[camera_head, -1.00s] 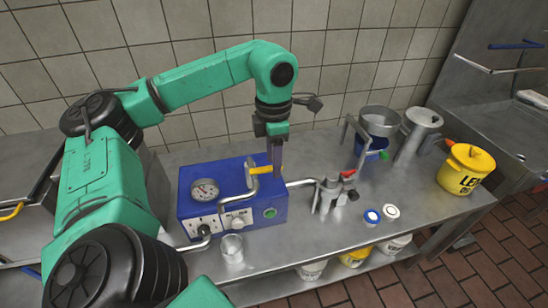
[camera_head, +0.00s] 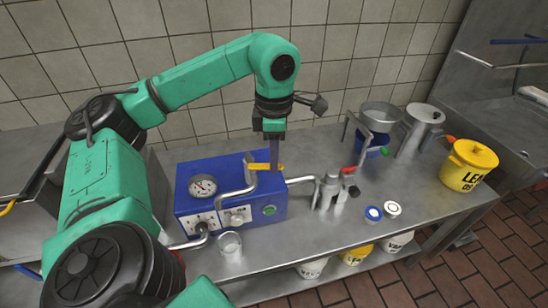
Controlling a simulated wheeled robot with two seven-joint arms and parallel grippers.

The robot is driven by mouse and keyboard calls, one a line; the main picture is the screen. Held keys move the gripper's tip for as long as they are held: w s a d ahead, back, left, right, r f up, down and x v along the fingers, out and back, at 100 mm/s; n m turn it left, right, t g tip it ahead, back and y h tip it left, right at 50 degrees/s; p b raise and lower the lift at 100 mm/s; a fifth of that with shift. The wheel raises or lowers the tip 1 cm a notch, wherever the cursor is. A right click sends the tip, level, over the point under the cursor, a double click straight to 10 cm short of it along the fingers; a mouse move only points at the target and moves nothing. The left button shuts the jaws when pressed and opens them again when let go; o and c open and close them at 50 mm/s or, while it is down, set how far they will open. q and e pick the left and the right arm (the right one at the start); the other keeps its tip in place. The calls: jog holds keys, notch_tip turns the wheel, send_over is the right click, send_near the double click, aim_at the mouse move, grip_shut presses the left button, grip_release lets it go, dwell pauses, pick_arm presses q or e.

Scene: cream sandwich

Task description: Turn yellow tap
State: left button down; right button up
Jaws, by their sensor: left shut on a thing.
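The yellow tap (camera_head: 260,166) is a short yellow handle on a bent steel pipe. It sits on top of the blue box (camera_head: 183,205) on the steel counter. My left gripper (camera_head: 274,165) points straight down from above and is shut on the right end of the yellow handle. The fingers partly hide that end. The handle lies roughly level across the picture. My right gripper is not in view.
The blue box carries a round gauge (camera_head: 202,186) and a green button (camera_head: 269,210). A clear cup (camera_head: 230,246) stands in front. A steel fitting with a red lever (camera_head: 329,190), steel pots and a yellow lidded pot (camera_head: 468,168) stand to the right.

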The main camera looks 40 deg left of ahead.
pick_arm(q)
jog(key=shift+s+d+m+b, duration=0.1)
jog(key=shift+s+m+b, duration=0.6)
jog(key=shift+m, duration=1.55)
jog(key=shift+s+d+m+b, duration=0.15)
jog(key=shift+s+m, duration=0.95)
jog(key=shift+m, duration=1.2)
jog(key=shift+s+d+m+b, duration=0.1)
jog(key=shift+s+m+b, duration=0.6)
jog(key=shift+m, duration=1.55)
jog(key=shift+s+a+r, duration=0.1)
jog(key=shift+s, duration=0.1)
jog(key=c, duration=0.8)
grip_release()
jog(key=shift+o, duration=0.2)
notch_tip(320, 180, up, 14)
jog(key=p, duration=1.4)
jog(key=shift+r, duration=0.25)
